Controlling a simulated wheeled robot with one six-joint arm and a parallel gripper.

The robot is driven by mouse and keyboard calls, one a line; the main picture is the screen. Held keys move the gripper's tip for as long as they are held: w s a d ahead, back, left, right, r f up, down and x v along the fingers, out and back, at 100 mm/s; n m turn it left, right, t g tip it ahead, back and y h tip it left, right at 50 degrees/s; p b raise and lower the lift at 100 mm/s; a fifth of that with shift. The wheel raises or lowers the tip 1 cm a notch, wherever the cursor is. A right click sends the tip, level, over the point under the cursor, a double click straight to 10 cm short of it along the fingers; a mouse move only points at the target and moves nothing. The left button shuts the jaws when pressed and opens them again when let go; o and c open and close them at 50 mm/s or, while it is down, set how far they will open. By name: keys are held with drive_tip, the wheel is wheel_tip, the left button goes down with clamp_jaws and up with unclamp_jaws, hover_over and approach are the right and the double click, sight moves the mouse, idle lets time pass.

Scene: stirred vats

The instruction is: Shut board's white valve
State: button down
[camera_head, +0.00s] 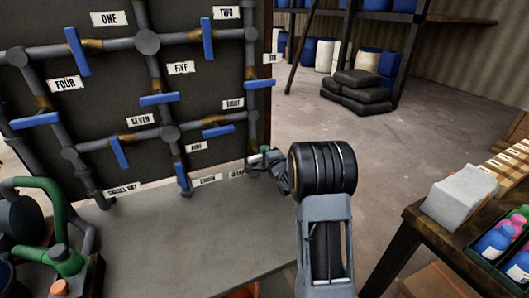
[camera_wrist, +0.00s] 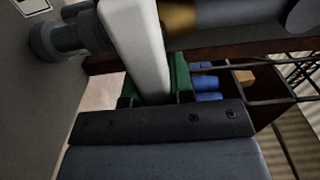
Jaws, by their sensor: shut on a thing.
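The board (camera_head: 110,90) of grey pipes stands at the left in the head view. In the wrist view, the white valve's handle (camera_wrist: 138,42) is a long flat lever. It crosses in front of a grey pipe (camera_wrist: 235,22) with a brass-coloured section (camera_wrist: 179,14), roughly crosswise to it. My gripper (camera_wrist: 156,88) has its green fingers on both sides of the handle's lower end and is shut on it. In the head view, my gripper (camera_head: 262,158) is at the board's lower right corner, and my wrist hides most of the white handle there.
Several blue handles, such as one (camera_head: 159,99), sit on the board's other pipes. A grey counter (camera_head: 190,235) lies below the board. A green-piped vat assembly (camera_head: 45,215) is at lower left. A wooden table (camera_head: 415,213) with a grey block (camera_head: 465,195) stands right. Open floor lies behind.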

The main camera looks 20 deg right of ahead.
idle(0.6)
drive_tip(key=c, duration=1)
unclamp_jaws()
drive_tip(key=shift+s, duration=0.1)
drive_tip(key=s, duration=1.3)
drive_tip(key=shift+s+p, duration=0.3)
